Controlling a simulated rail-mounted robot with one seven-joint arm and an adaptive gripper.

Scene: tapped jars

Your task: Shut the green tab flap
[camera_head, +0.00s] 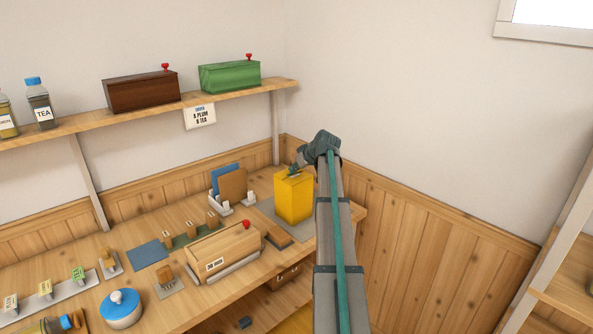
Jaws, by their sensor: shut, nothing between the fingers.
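A small upright flap with a green tab (78,274) stands at the right end of a grey strip on the workbench, at the lower left. It looks raised, but it is too small to tell its exact angle. My gripper (293,173) is far to its right, at the top of a yellow box (293,201). The gripper is shut and holds nothing that I can see. Its fingertips are small in the picture, and I cannot tell whether they touch the box.
Two similar flaps, one yellow-tabbed (45,288), stand left of the green one. A blue-lidded jar (121,306), a wooden box with a red knob (225,250) and small wooden pieces crowd the bench (150,220). A shelf (80,124) with boxes and jars hangs above.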

